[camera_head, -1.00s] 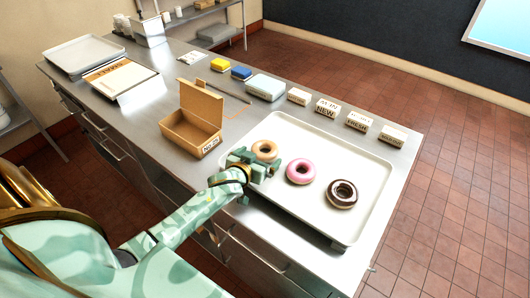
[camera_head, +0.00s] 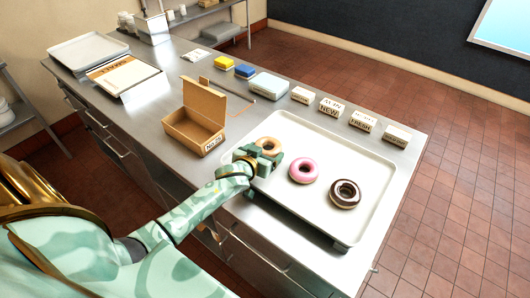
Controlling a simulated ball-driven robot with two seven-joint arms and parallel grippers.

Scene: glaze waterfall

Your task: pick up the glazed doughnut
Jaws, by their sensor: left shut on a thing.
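The glazed doughnut (camera_head: 269,145), plain golden brown, is at the left end of the white tray (camera_head: 335,225). My left gripper (camera_head: 262,154) is shut on the doughnut at its near side. The gripper hides the near part of the doughnut. I cannot tell whether the doughnut is clear of the tray. My right gripper is not in view.
A pink doughnut (camera_head: 303,181) and a dark chocolate doughnut (camera_head: 345,204) lie on the tray to the right. An open cardboard box (camera_head: 195,133) stands left of the tray. Small label blocks (camera_head: 330,107) line the tray's far side.

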